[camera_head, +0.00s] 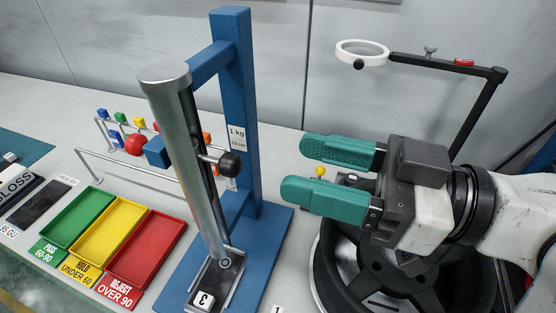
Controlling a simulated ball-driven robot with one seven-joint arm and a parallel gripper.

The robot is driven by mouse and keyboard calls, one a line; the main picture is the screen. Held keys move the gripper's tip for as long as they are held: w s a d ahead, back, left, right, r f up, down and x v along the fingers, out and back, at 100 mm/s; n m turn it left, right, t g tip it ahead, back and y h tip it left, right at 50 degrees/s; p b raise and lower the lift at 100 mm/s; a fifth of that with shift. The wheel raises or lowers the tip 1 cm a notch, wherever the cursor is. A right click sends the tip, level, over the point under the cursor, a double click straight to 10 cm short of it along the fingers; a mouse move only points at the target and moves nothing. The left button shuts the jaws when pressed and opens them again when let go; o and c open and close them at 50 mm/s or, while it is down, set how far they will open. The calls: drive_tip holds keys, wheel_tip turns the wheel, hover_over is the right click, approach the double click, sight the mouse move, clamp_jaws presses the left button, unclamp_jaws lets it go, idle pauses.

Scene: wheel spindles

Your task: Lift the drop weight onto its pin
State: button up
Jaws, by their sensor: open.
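A black knob (230,165) on a short rod sticks out of the tube's right side, partway down. I take it for the drop weight's handle; the weight itself is hidden in the tube. I cannot make out the pin for certain. My gripper (297,172) is open and empty, its two green fingers pointing left. It is right of the knob and apart from it.
Green (78,216), yellow (108,232) and red (146,248) trays lie left of the tester's base. Behind them is a wire rail (125,164) with coloured blocks. A black wheel (385,280) is below my gripper; a ring magnifier (362,50) on a black arm is above it.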

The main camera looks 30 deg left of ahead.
drive_tip(key=shift+w+d, duration=0.1)
drive_tip(key=shift+d, duration=0.45)
